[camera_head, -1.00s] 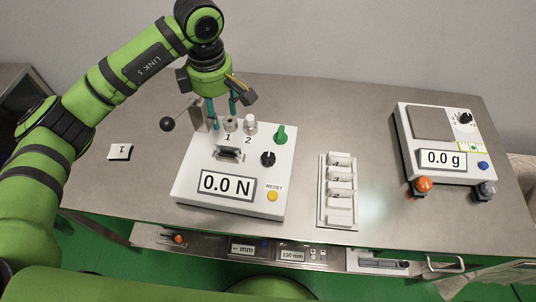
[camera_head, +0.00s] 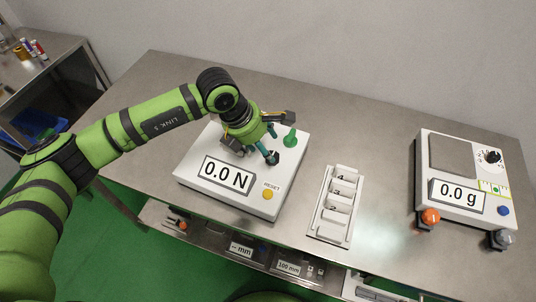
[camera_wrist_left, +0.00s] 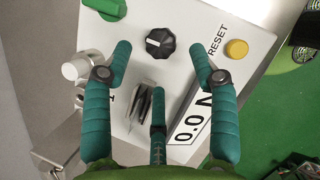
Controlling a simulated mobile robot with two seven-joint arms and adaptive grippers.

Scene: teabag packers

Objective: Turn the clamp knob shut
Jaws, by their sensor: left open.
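The force tester (camera_head: 222,196) is a white box reading 0.0 N. A black knob (camera_head: 274,158) with a white pointer line sits on its top, beside the yellow RESET button (camera_head: 268,194). A green knob (camera_head: 290,138) stands behind it. My left gripper (camera_head: 268,143) is open just above the black knob. In the left wrist view the black knob (camera_wrist_left: 160,43) appears between the two upper fingertips, with no contact visible. The dark clamp slot (camera_wrist_left: 145,106) is partly behind the lower finger. My right gripper is not in view.
A white rack (camera_head: 337,205) with numbered packets stands right of the tester. A drawer with gauges (camera_head: 240,250) lies below the front edge.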

